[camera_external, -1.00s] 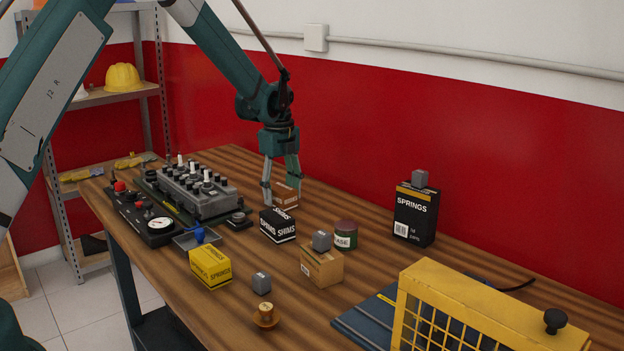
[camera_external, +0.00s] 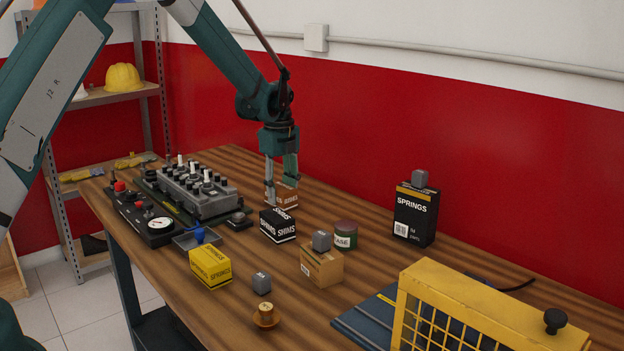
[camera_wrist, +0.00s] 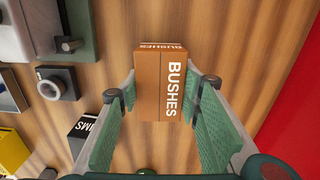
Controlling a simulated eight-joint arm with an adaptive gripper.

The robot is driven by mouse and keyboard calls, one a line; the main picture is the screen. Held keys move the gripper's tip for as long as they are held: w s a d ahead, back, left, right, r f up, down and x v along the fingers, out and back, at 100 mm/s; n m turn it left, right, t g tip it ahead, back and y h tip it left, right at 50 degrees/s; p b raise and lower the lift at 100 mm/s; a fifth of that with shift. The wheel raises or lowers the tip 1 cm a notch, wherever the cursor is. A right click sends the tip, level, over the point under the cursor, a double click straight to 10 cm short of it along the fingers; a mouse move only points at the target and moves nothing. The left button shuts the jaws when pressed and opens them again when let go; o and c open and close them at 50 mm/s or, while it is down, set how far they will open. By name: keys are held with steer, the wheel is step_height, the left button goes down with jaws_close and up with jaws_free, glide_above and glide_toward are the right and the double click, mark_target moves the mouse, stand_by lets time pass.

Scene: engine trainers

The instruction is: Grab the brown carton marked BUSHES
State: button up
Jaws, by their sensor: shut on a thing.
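The brown carton marked BUSHES (camera_wrist: 160,85) is between my gripper's two green-padded fingers (camera_wrist: 162,95) in the wrist view. Its white lettering shows on the top and far side. In the external view the carton (camera_external: 287,201) sits at the back of the wooden bench, partly hidden by my gripper (camera_external: 282,192). My gripper points down and is shut on the carton, with a finger on each side of it. I cannot tell whether the carton still touches the bench.
A black SHIMS box (camera_external: 278,225) stands close in front. An engine trainer block (camera_external: 197,190) is to the left. A plain brown carton (camera_external: 322,268) with a grey cube on it, a round tin (camera_external: 345,234) and a black SPRINGS box (camera_external: 415,215) stand to the right.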

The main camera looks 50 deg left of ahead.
mark_target(281, 187)
step_height(281, 187, up, 10)
steer(key=shift+f, duration=0.1)
stand_by(0.5)
stand_by(0.5)
